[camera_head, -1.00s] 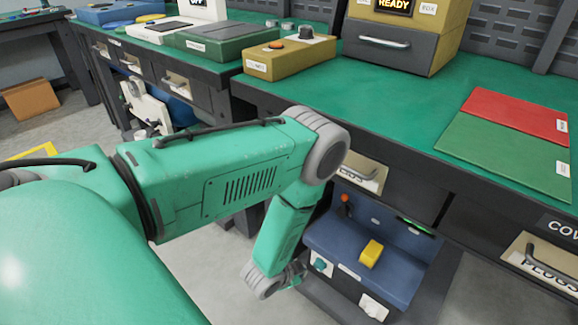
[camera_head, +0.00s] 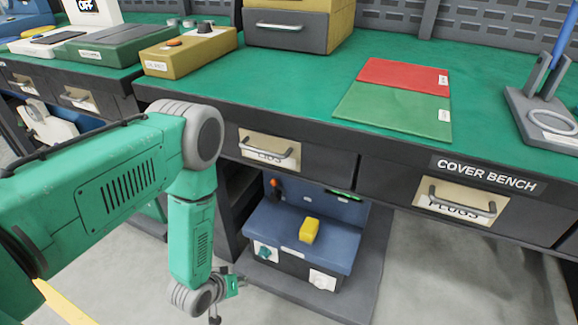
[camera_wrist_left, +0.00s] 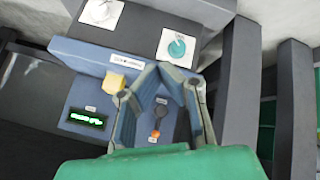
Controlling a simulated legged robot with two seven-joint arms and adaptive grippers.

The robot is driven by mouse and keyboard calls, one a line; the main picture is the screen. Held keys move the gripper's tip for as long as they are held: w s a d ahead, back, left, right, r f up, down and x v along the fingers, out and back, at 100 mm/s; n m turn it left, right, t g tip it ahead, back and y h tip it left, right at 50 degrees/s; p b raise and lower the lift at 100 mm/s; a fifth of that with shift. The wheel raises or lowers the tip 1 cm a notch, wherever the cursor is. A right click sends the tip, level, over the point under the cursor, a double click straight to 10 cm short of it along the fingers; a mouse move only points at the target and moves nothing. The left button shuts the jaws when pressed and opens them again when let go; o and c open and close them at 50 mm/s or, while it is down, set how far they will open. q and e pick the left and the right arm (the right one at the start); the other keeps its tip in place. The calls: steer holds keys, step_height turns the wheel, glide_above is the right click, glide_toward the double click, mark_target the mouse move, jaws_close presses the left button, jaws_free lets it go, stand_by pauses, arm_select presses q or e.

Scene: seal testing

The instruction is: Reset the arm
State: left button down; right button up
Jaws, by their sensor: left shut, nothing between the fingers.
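My green left arm (camera_head: 100,185) comes in from the left in the head view, with its forearm hanging down in front of the bench. Its wrist (camera_head: 197,294) is low, beside the blue machine (camera_head: 300,232) under the bench. The left gripper (camera_wrist_left: 160,70) shows in the left wrist view. Its grey fingers bend in and meet at the tips, shut with nothing between them. Behind the fingers, the blue machine shows a yellow block (camera_wrist_left: 115,83), a lit green display (camera_wrist_left: 87,118) and an orange-tipped lever (camera_wrist_left: 156,133). My right gripper is not in view.
The bench's green top (camera_head: 290,75) carries a red panel (camera_head: 403,75), a green panel (camera_head: 393,110), a yellow button box (camera_head: 188,52) and a grey stand (camera_head: 540,115). A drawer handle (camera_head: 462,205) juts from the bench front. Floor is clear at lower right.

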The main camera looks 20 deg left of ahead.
arm_select(q)
steer(key=s+d+r+m+g+y, duration=0.1)
steer(key=s+r+m+g, duration=0.3)
steer(key=s, duration=0.5)
steer(key=s+d+r+m+g, duration=0.1)
steer(key=s+r+g, duration=0.2)
steer(key=s+r, duration=0.4)
step_height(320, 180, up, 15)
steer(key=s+p, duration=0.2)
steer(key=p, duration=1.3)
steer(key=shift+a+m+p, duration=0.25)
steer(key=shift+m+p, duration=0.05)
steer(key=shift+p, duration=0.05)
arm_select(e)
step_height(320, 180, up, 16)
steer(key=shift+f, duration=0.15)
